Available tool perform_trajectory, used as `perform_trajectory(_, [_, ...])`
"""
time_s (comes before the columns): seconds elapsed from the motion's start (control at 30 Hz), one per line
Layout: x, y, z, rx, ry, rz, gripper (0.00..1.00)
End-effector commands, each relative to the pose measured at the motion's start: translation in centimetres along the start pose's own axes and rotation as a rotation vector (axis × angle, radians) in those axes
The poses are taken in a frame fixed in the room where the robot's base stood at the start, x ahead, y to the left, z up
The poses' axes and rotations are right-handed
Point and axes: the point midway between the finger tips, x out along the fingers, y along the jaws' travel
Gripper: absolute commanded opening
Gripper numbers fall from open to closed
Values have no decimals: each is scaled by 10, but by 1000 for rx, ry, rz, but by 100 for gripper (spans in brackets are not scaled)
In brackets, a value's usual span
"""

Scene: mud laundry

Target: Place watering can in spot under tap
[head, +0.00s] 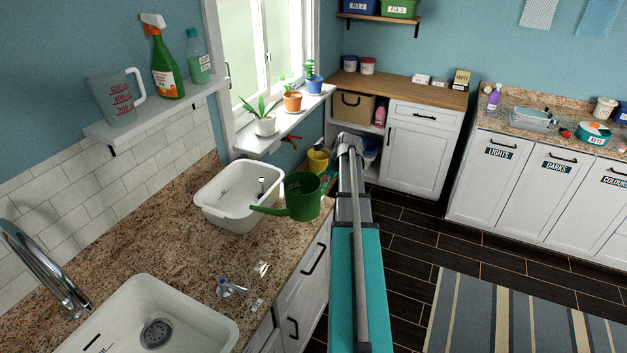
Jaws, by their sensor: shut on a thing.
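The green watering can (302,197) is at the counter's far right edge, upright, its spout pointing left in front of the white basin. My gripper (342,158) is at the end of my arm, just right of the can, and shut on it. The fingers are mostly hidden, and I cannot tell whether the can's base touches the counter. A small brass-and-red tap (290,142) is on the wall below the windowsill, beyond the basin. The area under it is largely hidden by the basin and can.
The white basin (213,213) stands on the granite counter (190,262). A sink (130,310) with a chrome faucet (45,270) is at the lower left. A yellow container (318,160) is behind the can. Potted plants (292,101) line the windowsill. Dark floor is open to the right.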

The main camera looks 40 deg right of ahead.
Motion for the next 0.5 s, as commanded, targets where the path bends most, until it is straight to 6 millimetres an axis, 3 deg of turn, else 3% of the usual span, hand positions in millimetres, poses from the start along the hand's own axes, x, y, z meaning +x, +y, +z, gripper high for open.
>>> perform_trajectory(0.2, [-21, -9, -17, 0, 0, 0, 0])
perform_trajectory(0.5, [-27, -13, -24, 0, 0, 0, 0])
